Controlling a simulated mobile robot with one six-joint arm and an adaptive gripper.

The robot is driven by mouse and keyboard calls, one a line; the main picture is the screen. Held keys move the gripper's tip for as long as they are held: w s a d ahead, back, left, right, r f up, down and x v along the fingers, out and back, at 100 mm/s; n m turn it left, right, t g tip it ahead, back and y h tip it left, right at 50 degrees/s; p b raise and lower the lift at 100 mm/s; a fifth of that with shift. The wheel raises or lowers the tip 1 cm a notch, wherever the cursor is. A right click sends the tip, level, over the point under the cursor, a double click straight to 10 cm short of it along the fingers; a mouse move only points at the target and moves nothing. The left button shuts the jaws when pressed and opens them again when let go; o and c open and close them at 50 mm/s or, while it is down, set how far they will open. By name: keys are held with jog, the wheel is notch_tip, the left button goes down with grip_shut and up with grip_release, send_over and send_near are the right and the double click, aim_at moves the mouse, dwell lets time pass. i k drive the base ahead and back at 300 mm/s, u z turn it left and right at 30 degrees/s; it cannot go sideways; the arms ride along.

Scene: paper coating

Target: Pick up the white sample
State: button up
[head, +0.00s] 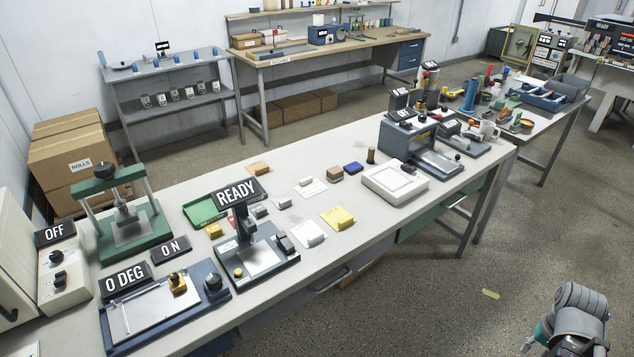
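Several small white pieces lie on the long light-grey bench (345,206). One white block (311,229) sits on a white card near the front middle, left of a yellow piece. Another small white piece (305,182) lies on a white card farther back. A pale piece (283,202) lies to the left of these. I cannot tell for sure which one is the white sample. A grey rounded part of my arm shows at the bottom right, over the floor and apart from the bench. My gripper's fingers are not visible.
A device marked READY (250,250) stands left of the white pieces, and a white flat device (395,182) stands to their right. A yellow pad (338,217), a green tray (205,209) and a green press (125,220) are also on the bench. Floor in front is mostly clear.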

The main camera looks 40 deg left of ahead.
aim_at(308, 232)
jog(key=z, duration=0.15)
jog(key=i, duration=0.9)
jog(key=u, duration=2.05)
